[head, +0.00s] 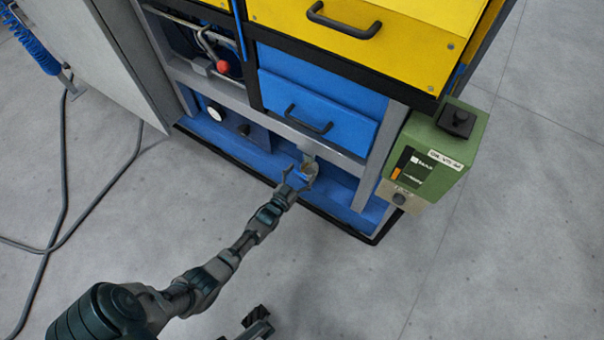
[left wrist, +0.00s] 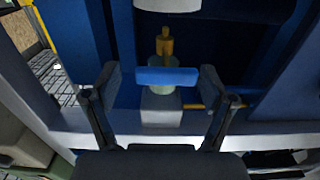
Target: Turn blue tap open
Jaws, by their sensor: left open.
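The blue tap (left wrist: 167,76) shows in the left wrist view as a flat blue bar handle lying crosswise on a pale round body above a grey block, with yellow pipe behind it. My left gripper (left wrist: 160,85) is open, with one finger on each side of the handle and a gap on both sides. In the head view my left gripper (head: 300,179) reaches the low front of the cabinet, and the tap is mostly hidden there. Part of my right gripper (head: 258,324) seems to show at the bottom edge; its jaws are unclear.
The cabinet has a blue drawer (head: 320,104) above the tap and a yellow drawer (head: 372,36) higher up. A green box (head: 440,150) juts out at its right corner. A grey frame beam borders the opening. Cables (head: 62,200) lie on the left floor; the front floor is clear.

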